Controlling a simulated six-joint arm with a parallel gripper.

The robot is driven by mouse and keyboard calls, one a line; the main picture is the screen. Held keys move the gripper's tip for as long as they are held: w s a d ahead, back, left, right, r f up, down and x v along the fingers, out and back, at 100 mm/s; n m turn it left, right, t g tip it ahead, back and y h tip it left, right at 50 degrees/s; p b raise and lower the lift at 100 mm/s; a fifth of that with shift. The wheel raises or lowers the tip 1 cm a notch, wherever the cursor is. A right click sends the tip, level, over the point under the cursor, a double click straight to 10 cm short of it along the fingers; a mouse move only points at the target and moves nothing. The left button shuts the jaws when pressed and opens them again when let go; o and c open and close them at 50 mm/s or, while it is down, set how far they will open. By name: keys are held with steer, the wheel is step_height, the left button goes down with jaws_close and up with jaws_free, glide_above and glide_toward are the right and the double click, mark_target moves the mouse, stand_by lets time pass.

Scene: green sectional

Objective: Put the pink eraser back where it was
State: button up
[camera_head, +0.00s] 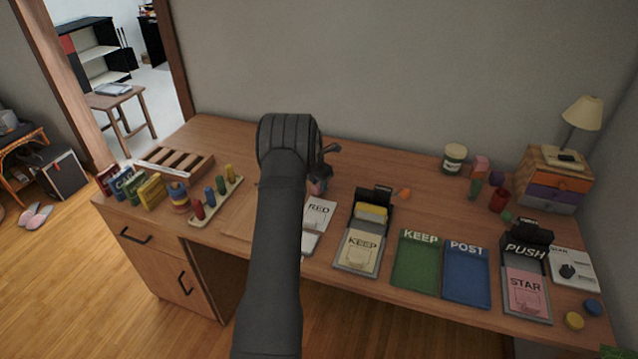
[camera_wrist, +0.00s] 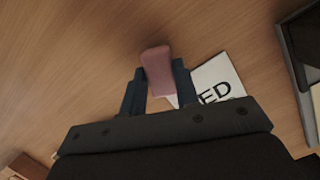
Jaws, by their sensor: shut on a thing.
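The pink eraser (camera_wrist: 157,62) is a small rounded block in the wrist view, between the two dark fingers of my gripper (camera_wrist: 159,84). My gripper is shut on it, and the eraser sticks out past the fingertips over bare wooden desk. In the head view my gripper (camera_head: 321,172) is above the middle of the desk, behind the white RED card (camera_head: 319,214). A bit of pink eraser (camera_head: 317,187) shows below it there. My arm hides part of the desk. I cannot tell the exact height of the eraser above the desk.
A grey KEEP tray (camera_head: 344,262), green KEEP mat (camera_head: 417,262), blue POST mat (camera_head: 466,275) and PUSH tray (camera_head: 507,284) line the front right. A pegged board (camera_head: 224,206) stands left. Cups and small blocks stand near the drawer box (camera_head: 548,186). The desk's back middle is clear.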

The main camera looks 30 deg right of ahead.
steer(key=shift+f, duration=0.25)
steer(key=shift+f, duration=0.15)
steer(key=o, duration=0.9)
steer(key=v, duration=1.2)
steer(key=shift+r, duration=0.45)
steer(key=shift+f, duration=0.1)
